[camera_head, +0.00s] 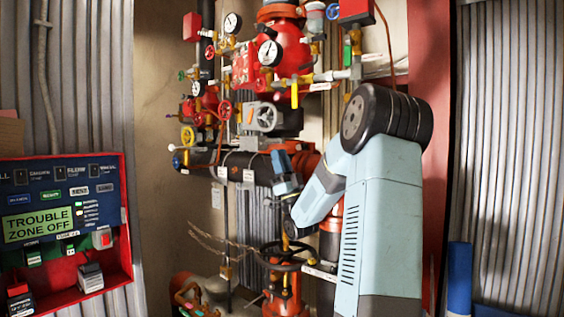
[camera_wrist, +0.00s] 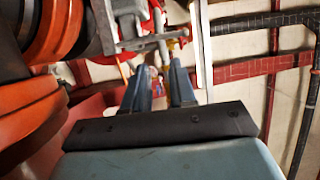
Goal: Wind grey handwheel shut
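The grey handwheel (camera_head: 265,117) is on the valve pipework in the upper middle of the head view, facing the camera. My gripper (camera_head: 281,160) is below it and slightly right, pointing up, apart from it in the picture. In the wrist view my gripper (camera_wrist: 160,76) has two blue-grey fingers with a gap between them and nothing held. A grey barred part (camera_wrist: 140,42) shows just beyond the fingertips; I cannot tell if it is the handwheel.
A black handwheel (camera_head: 285,256) sits below my arm. Small red and yellow handwheels (camera_head: 188,135), gauges (camera_head: 269,53) and red pipes crowd around the grey one. A red alarm panel (camera_head: 65,222) is at the left. In the wrist view, orange-red pipework (camera_wrist: 35,110) is close on the left.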

